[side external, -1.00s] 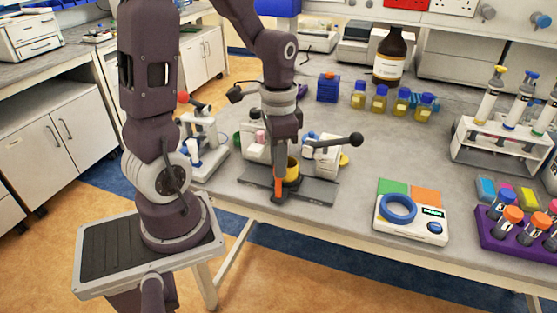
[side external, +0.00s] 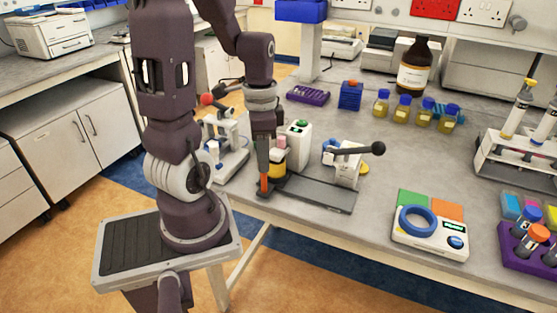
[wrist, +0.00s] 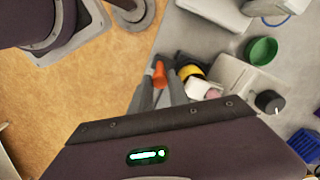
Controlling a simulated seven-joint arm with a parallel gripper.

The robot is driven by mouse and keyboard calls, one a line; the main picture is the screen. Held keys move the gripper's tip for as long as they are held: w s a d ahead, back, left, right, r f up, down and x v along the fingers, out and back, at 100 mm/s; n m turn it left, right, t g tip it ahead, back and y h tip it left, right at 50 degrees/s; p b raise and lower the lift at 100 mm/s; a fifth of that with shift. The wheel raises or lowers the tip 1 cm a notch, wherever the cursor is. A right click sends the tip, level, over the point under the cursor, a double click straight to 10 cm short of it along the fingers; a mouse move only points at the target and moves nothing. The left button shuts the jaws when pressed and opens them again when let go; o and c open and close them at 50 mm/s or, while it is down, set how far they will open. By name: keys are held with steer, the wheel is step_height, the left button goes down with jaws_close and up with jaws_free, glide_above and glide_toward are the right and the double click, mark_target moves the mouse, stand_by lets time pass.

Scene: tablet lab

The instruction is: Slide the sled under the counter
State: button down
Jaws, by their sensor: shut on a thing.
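My gripper (side external: 264,180) points down at the near edge of the dark track (side external: 325,197), shut on the upright orange handle of the sled. In the wrist view the orange handle (wrist: 159,74) shows between my fingers (wrist: 160,88). A yellow cup (side external: 279,167) with a dark inside stands just behind the handle, partly hidden by my gripper; the yellow part also shows in the wrist view (wrist: 190,72). A white unit with a green top (side external: 299,147) stands behind the track. I cannot tell for sure whether it is the counter. The sled's body is mostly hidden.
A white lever press (side external: 347,165) with a black-knobbed arm stands at the track's right. A white device with a red knob (side external: 226,140) stands left of my gripper. A scale with a blue ring (side external: 430,222) is farther right. The bench front edge is close.

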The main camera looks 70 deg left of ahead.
steer(key=shift+s+a, duration=0.1)
steer(key=shift+a, duration=0.05)
steer(key=c, duration=1.3)
jaws_free()
steer(key=shift+o, duration=0.2)
step_height(320, 180, up, 7)
steer(key=shift+r, duration=0.1)
steer(key=s+d+r+n+t, duration=0.1)
steer(key=d+r+t, duration=0.1)
steer(key=d, duration=0.6)
steer(key=s+d+r+n+t, duration=0.1)
steer(key=d+r+t, duration=0.2)
steer(key=d, duration=0.5)
steer(key=shift+r+t, duration=0.3)
steer(key=shift+r, duration=0.35)
